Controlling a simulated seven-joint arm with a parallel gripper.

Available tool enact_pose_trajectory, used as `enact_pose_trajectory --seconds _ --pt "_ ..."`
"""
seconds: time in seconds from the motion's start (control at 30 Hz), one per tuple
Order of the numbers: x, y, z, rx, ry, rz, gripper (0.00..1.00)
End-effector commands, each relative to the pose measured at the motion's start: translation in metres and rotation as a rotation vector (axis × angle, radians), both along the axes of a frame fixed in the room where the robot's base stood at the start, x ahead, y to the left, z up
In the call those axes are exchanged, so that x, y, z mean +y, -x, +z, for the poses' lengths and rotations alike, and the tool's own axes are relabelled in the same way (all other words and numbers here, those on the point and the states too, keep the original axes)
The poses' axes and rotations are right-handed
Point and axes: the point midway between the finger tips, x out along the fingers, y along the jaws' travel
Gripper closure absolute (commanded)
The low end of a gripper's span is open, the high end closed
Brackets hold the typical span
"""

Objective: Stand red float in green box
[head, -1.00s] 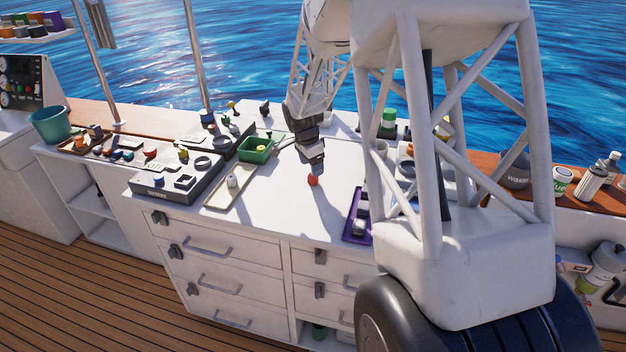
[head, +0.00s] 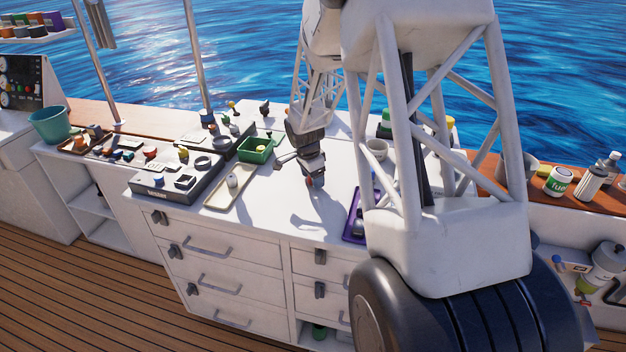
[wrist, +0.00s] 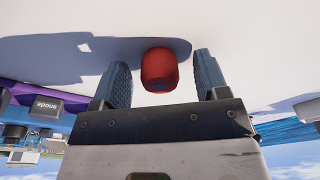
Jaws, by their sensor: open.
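The red float (wrist: 159,66) stands between the two open fingers of my gripper (wrist: 162,74) in the wrist view, with a visible gap on each side. In the head view only a small part of the red float (head: 308,182) shows at the tip of my gripper (head: 311,178), which hides the rest. The float is on the white worktop. The green box (head: 250,158) stands on the worktop to the left of my gripper, with a yellow item inside it.
A pale tray (head: 216,203) with a small white item lies left of my gripper. Beyond it is a grey case (head: 158,192) holding several parts. A purple tray (head: 352,237) lies to the right, partly hidden by my own body. The worktop around the float is clear.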

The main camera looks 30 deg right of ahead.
Motion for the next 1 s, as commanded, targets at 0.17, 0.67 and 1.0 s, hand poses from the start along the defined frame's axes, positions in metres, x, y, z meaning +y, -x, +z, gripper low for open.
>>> enact_pose_trajectory --seconds 0.17,0.67,1.0 --pt "0.0 0.0 0.0 0.0 0.0 0.0 0.37" --pt "0.0 0.0 0.0 0.0 0.0 0.0 0.89" --pt "0.0 0.0 0.012 -0.001 0.0 0.0 0.89"
